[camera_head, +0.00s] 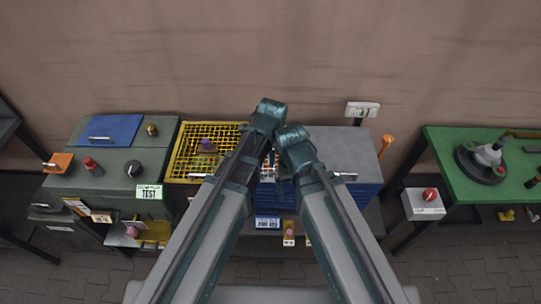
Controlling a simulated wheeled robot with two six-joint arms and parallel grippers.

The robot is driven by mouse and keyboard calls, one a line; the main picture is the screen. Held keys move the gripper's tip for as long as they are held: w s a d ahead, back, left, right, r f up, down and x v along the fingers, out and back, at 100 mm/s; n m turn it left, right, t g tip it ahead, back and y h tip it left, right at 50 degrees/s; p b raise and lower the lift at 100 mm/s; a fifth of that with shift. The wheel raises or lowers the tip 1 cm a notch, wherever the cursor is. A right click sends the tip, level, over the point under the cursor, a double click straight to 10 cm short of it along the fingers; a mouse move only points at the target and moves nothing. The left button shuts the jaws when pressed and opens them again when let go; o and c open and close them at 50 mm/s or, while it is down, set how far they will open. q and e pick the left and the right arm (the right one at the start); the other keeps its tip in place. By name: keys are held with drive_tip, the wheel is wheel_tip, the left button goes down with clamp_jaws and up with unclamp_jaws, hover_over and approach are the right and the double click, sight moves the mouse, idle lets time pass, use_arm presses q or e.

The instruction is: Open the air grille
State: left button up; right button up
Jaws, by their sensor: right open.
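A yellow mesh grille (186,160) lies flat at the centre-left, with a pale handle at its front edge. A purple object (207,146) shows at the mesh. A blue slatted box (362,194) with a grey top stands to its right, also with a pale handle at the front. I cannot tell by sight which is the air grille. My two arms cross the middle and hide much between them. My right gripper (281,172) is partly visible between the arms, in front of the blue box, open and apart from the yellow mesh. My left gripper is hidden behind the arms.
A grey-green cabinet (117,187) at left carries a blue flap (108,129), knobs and a TEST label. A green table (455,186) at right holds a round black-based device (481,163). A grey box with a red knob (424,203) sits beside it. Open floor lies in front.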

sight(272, 173)
use_arm(q)
drive_tip(key=w+f+b, duration=0.1)
drive_tip(key=f+b, duration=0.8)
drive_tip(key=w+f+b, duration=0.1)
drive_tip(key=f+b, duration=0.3)
drive_tip(key=shift+w+f+b, duration=0.3)
drive_tip(key=shift+w+b, duration=0.05)
drive_tip(key=shift+b, duration=0.05)
clamp_jaws()
idle(1.2)
